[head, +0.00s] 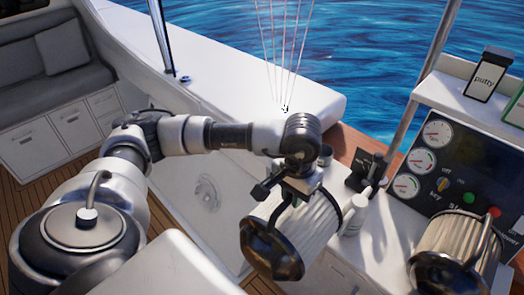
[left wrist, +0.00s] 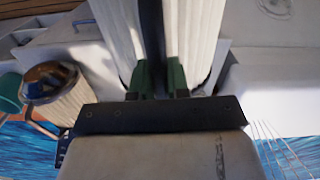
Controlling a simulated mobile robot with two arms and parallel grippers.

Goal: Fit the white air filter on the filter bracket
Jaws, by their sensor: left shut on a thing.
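The white air filter (head: 318,222) is a pleated cylinder with a dark, shiny end cap facing the lower left. My left gripper (head: 290,187) is shut on it from above and holds it tilted over the white console. In the left wrist view, the green fingertips (left wrist: 161,77) close on a dark strip along the white pleats (left wrist: 200,35). A similar, creamier filter (head: 460,240) with a dark cap and a black handle is at the lower right; it also shows in the left wrist view (left wrist: 65,100). I cannot make out the filter bracket. My right gripper is not in view.
A white bottle (head: 355,215) stands close to the right of the held filter. A dark panel (head: 460,175) with gauges and knobs is behind the creamier filter. A putty box (head: 489,75) stands on the shelf above. Floor at the left is clear.

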